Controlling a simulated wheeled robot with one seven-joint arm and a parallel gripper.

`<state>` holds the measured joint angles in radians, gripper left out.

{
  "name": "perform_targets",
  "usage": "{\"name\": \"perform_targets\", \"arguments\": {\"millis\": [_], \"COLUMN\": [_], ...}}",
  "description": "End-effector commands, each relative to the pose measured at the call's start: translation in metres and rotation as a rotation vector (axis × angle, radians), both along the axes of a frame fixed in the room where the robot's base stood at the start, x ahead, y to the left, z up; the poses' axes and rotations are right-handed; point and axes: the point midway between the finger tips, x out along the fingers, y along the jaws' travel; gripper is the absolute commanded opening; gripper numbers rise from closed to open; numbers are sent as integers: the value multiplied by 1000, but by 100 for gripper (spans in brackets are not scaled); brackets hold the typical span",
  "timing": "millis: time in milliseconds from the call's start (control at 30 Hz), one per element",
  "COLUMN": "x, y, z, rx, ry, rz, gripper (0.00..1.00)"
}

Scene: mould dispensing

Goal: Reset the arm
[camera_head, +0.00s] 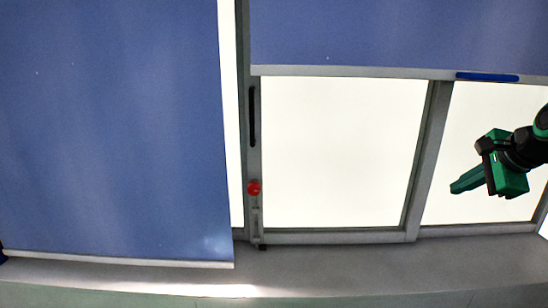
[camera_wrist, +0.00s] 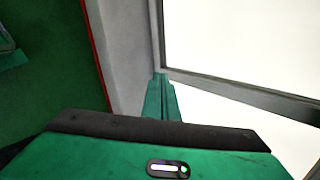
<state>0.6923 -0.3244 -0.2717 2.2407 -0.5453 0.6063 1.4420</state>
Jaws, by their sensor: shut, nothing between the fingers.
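My gripper (camera_head: 456,187) is green and black and hangs at the right of the head view, in front of the right window pane. Its fingers point left and slightly down. They are together and hold nothing. In the wrist view the closed green fingers (camera_wrist: 160,98) stick out beyond the green gripper body, with the window frame and sill behind them. Most of my arm is out of the head view at the right edge.
A window with a grey frame (camera_head: 428,160) stands behind my gripper. Blue blinds hang at the left (camera_head: 110,130) and top right (camera_head: 400,35). A red knob (camera_head: 254,188) sits on the frame. The grey sill (camera_head: 380,268) below looks bare.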

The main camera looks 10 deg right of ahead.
Motion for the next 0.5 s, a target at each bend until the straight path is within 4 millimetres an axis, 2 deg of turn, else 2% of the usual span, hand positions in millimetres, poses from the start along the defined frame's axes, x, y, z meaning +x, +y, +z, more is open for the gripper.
{"name": "perform_targets", "arguments": {"millis": [33,200,500], "x": [-6,-41,-126], "y": [14,52,106], "z": [-14,-62,-127], "rx": [-45,-199,-369], "ry": [55,251,536], "rz": [79,376,960], "gripper": [0,0,0]}}
